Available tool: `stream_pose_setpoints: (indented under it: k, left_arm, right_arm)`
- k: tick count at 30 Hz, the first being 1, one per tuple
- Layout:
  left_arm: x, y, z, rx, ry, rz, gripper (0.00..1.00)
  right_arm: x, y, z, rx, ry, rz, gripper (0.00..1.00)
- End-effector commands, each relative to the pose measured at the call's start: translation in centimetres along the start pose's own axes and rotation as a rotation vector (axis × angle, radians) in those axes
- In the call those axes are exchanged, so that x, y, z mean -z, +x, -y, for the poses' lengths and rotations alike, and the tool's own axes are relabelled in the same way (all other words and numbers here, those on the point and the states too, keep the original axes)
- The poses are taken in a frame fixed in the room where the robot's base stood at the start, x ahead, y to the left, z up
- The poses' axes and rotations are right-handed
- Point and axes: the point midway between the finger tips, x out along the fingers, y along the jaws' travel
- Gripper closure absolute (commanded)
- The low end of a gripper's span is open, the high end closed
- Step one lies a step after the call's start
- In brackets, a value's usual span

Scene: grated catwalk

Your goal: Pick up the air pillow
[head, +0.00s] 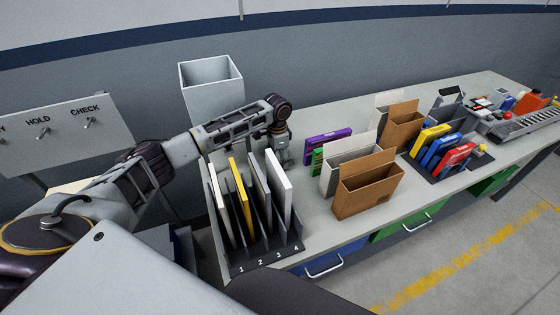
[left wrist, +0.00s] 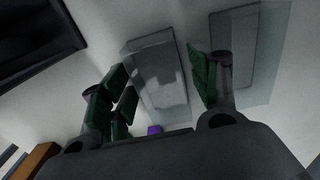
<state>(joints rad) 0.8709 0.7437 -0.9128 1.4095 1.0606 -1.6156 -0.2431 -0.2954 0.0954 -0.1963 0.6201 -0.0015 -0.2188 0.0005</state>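In the left wrist view, a clear, pale, block-shaped thing that looks like the air pillow (left wrist: 165,85) lies on the light tabletop. My left gripper (left wrist: 158,90) is open, with green-padded fingers apart on either side of it in the picture. I cannot tell whether they touch it. In the head view my left gripper (head: 281,150) points down over the bench, behind the numbered file rack (head: 258,262). The air pillow cannot be made out there. My right gripper is not in view.
Another clear, flat thing (left wrist: 268,60) lies right of the fingers in the wrist view. On the bench (head: 330,232), a purple box (head: 328,146), brown cartons (head: 367,187) and a rack of coloured boxes stand to the right. A grey bin (head: 211,92) stands behind my left arm.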

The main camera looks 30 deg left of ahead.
Motion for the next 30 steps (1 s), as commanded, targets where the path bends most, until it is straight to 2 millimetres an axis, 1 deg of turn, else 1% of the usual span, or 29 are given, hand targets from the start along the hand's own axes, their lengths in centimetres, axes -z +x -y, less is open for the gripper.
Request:
stream_pose_setpoints:
  k: [1,3,4,14,19,23,26,30]
  left_arm:
    - [0.0,0.0,0.0,0.000,0.000,0.000,0.50]
    - [0.0,0.0,0.0,0.000,0.000,0.000,0.59]
    - [0.0,0.0,0.0,0.000,0.000,0.000,0.60]
    - [0.0,-0.1,0.0,0.000,0.000,0.000,0.60]
    - [0.0,-0.5,0.0,0.001,0.000,-0.001,0.60]
    - [0.0,-1.4,0.1,0.001,0.000,0.000,0.60]
    - [0.0,-2.6,0.1,0.002,0.000,-0.002,0.60]
    - [0.0,-4.7,0.1,0.002,0.000,-0.001,0.60]
  right_arm:
    - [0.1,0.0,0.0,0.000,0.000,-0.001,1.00]
    - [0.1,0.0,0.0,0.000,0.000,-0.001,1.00]
    - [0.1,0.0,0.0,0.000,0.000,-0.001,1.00]
    - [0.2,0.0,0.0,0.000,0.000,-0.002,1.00]
    - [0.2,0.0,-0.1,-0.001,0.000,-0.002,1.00]
    - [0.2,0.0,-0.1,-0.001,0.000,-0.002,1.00]
    - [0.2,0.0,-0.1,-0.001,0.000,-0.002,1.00]
    - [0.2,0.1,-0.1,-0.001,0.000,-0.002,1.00]
